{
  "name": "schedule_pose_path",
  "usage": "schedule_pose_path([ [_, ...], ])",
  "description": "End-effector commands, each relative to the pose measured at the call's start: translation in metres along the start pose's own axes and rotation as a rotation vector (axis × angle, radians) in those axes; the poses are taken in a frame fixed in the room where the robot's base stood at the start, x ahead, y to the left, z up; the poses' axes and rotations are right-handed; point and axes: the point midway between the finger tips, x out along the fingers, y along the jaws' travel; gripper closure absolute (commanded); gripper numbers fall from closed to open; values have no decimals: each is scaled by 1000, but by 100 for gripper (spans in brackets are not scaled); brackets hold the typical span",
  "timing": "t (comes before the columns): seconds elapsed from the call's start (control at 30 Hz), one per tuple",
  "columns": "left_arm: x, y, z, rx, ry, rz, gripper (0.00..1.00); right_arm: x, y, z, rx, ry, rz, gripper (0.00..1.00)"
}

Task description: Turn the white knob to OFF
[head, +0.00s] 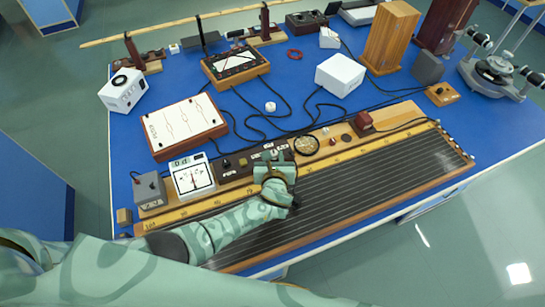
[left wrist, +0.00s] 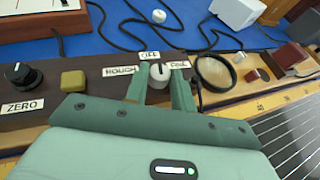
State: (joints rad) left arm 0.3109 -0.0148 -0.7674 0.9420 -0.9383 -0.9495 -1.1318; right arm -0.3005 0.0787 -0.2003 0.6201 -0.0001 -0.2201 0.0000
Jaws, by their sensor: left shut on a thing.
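The white knob (left wrist: 160,74) sits on a dark panel strip (left wrist: 85,80) in the left wrist view. The label OFF (left wrist: 149,56) is behind it, ROUGH (left wrist: 120,71) to its left and FINE (left wrist: 179,65) to its right. My left gripper (left wrist: 160,84) has its green fingers on both sides of the knob, shut on it. A dark line shows on the knob's top; I cannot tell surely which label it points at. In the head view my left gripper (head: 273,157) is over the panel, and the knob is hidden there. My right gripper is not in view.
A black ZERO knob (left wrist: 22,75) and a yellowish square button (left wrist: 73,80) are left of the gripper.

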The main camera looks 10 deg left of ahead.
Motion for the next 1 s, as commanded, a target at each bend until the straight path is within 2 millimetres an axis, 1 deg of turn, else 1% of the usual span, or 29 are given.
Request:
schedule_pose_path([
  [0.1,1,-2,-2,-25,0,54,98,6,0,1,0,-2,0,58],
  [0.33,1,-3,0,-50,-2,120,98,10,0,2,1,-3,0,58],
  [0.87,1,-3,2,-58,-4,137,98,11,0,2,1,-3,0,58],
  [0.9,1,-3,2,-59,-4,137,64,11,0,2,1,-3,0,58],
  [0.93,1,-3,2,-59,-4,137,56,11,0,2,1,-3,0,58],
  [0.97,1,-3,2,-58,-4,137,53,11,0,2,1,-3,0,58],
  [1.0,1,-3,2,-58,-3,137,53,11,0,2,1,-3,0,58],
])
